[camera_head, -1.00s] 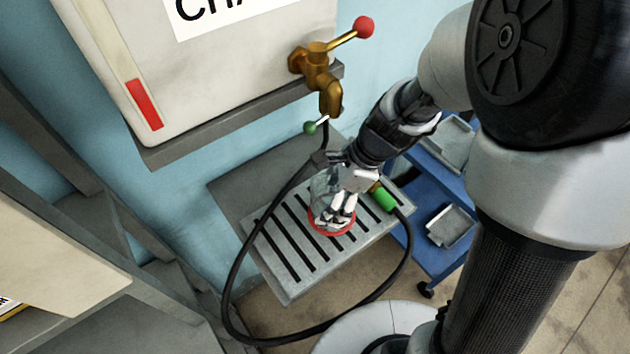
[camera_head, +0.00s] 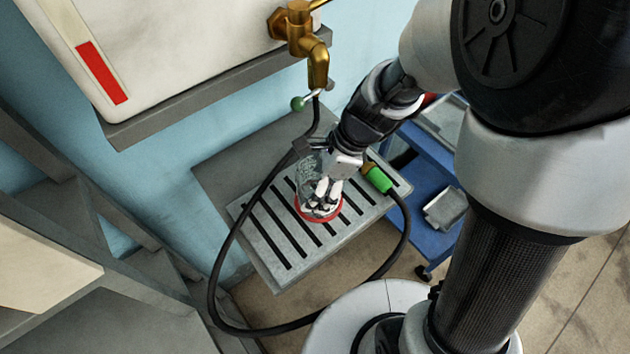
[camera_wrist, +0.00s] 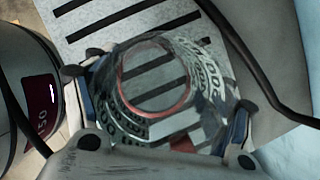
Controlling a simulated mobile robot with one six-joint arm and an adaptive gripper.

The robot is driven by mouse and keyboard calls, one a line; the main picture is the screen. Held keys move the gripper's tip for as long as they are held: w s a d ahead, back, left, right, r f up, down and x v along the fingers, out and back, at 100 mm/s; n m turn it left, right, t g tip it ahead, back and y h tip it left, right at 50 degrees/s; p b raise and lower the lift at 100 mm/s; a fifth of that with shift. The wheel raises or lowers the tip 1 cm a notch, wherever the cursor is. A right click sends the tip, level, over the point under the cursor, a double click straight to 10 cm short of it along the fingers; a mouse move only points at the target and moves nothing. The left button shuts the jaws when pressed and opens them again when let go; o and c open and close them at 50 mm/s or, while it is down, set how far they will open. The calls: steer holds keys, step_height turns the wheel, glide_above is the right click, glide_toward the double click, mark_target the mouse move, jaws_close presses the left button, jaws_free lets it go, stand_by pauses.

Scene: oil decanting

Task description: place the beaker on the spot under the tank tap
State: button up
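The clear glass beaker (camera_head: 308,172) with printed markings is at the red ring spot (camera_head: 318,217) on the slotted grey tray (camera_head: 262,248). In the wrist view the beaker (camera_wrist: 205,68) is between my fingers, and a red ring shows through the glass. My gripper (camera_head: 322,200) is around the beaker, its fingers against both sides; it also shows in the wrist view (camera_wrist: 160,105). I cannot tell whether the beaker's base touches the tray. The brass tap (camera_head: 316,62) on the white tank (camera_head: 170,45) is above and behind the tray.
A black hose (camera_head: 228,255) loops around the tray's left and front to a green-ended fitting (camera_head: 378,180) on the tray's right. A blue cart (camera_head: 425,240) with metal trays stands to the right. Grey shelving (camera_head: 130,240) is at left.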

steer(key=o, duration=0.5)
steer(key=shift+c, duration=0.2)
steer(key=s+d+r+n+t+h+p, duration=0.1)
steer(key=s+d+r+n+t+h, duration=0.1)
steer(key=s+d+r+n, duration=0.3)
steer(key=s+d+r+n+t+h+p, duration=0.1)
steer(key=s+d+r+n, duration=0.5)
steer(key=r+n, duration=0.7)
steer(key=shift+s+d+r+t+h+p, duration=0.3)
steer(key=shift+s+r+t+h, duration=0.45)
steer(key=shift+s, duration=0.3)
